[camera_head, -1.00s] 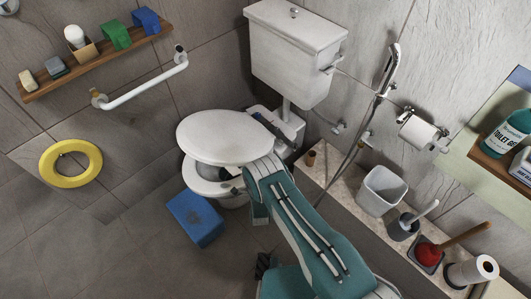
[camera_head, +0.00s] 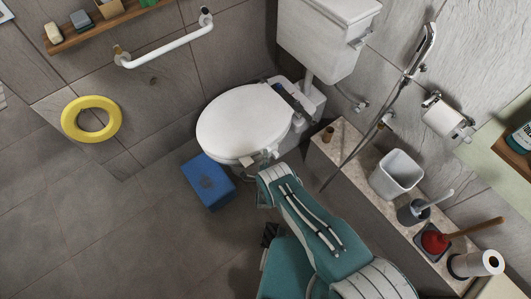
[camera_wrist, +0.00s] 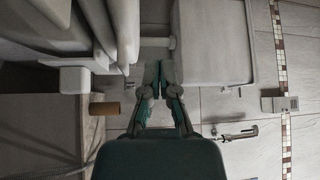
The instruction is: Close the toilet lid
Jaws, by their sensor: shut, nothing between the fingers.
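The white toilet lid (camera_head: 243,120) lies down over the bowl in the head view, and no clear gap shows beneath it. The toilet's white cistern (camera_head: 325,42) stands behind it on the wall. My gripper (camera_wrist: 158,72) is shut and empty in the wrist view. Its fingertips are beside pale toilet parts at the left of that view, with the cistern (camera_wrist: 213,45) to the right. In the head view my gripper is near the lid's front right edge, partly hidden by my arm. I cannot tell whether it touches the lid.
A blue box (camera_head: 208,183) stands on the floor left of the bowl. A yellow ring (camera_head: 91,119) hangs left. Floor at lower left is clear.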

